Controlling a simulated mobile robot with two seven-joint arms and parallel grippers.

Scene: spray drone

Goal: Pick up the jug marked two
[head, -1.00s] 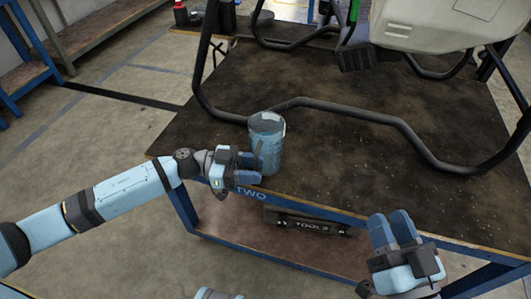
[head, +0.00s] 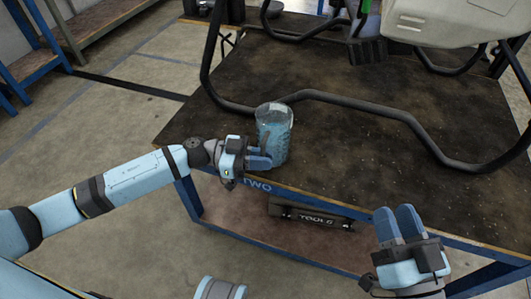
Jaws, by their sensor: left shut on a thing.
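I see no clear gap between the jug and the tabletop. My right gripper (head: 398,222) is in front of the table's near edge, away from the jug, with nothing visible in it. Its two blue fingers look side by side, and their gap is unclear.
Black tubular legs (head: 330,100) of the drone run across the table close behind the jug. The pale drone body (head: 440,22) is at the upper right. A dark box marked TOOLS (head: 312,214) lies on the shelf below. The tabletop to the jug's right is clear.

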